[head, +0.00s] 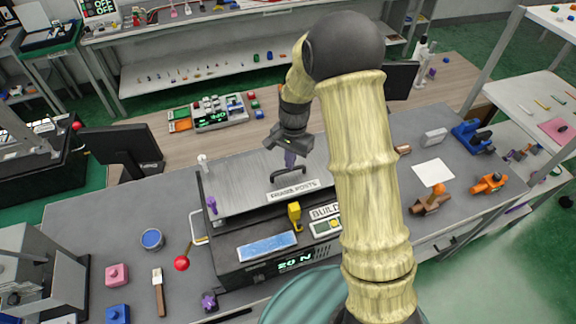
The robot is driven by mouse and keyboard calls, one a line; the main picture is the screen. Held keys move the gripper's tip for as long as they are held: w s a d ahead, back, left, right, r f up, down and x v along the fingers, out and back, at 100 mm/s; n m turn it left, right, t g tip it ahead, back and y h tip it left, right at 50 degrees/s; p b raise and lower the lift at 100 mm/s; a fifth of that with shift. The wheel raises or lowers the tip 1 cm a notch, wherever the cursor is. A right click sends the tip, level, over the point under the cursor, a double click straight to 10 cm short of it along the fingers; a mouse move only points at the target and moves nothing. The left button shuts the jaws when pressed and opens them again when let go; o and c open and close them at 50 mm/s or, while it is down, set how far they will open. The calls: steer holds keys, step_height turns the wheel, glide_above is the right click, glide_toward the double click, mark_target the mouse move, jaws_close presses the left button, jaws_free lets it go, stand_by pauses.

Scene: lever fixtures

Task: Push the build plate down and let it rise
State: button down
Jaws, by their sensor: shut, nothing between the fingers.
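The build plate (238,185) is a flat grey metal plate on top of a dark machine (232,262) in the middle of the table. A black handle (284,178) rises from the plate behind a label reading "FRAME POSTS". My gripper (290,158) points down over the plate at this handle, with its fingers shut and nothing between them. I cannot tell whether the fingertips touch the handle or plate. The machine's front shows a green "20 N" readout (295,262) and a label beginning "BUILD" (324,211). My arm hides the machine's right part.
A red-knobbed lever (182,263) stands left of the machine, and a yellow part (295,213) sits at its front edge. A blue-topped tin (152,239), a brush (158,290) and pink and blue blocks lie left. A keypad-like unit (219,112) stands behind.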

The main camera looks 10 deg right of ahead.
steer(key=shift+w+d+r+p, duration=0.25)
steer(key=shift+w+d, duration=0.15)
steer(key=shift+w, duration=0.1)
steer(key=shift+w+d+r+p, duration=0.25)
steer(key=shift+w+d, duration=0.1)
steer(key=shift+w, duration=0.15)
steer(key=shift+w+d+f, duration=0.15)
steer(key=shift+w+d, duration=0.1)
steer(key=shift+s+a, duration=0.1)
steer(key=shift+a, duration=0.05)
steer(key=shift+r, duration=0.2)
steer(key=shift+r+b, duration=0.25)
steer(key=shift+b, duration=0.05)
step_height(320, 180, up, 17)
steer(key=w+d+b, duration=0.1)
steer(key=b, duration=0.3)
steer(key=shift+w+f, duration=0.2)
steer(key=shift+w, duration=0.05)
steer(key=shift+d, duration=0.1)
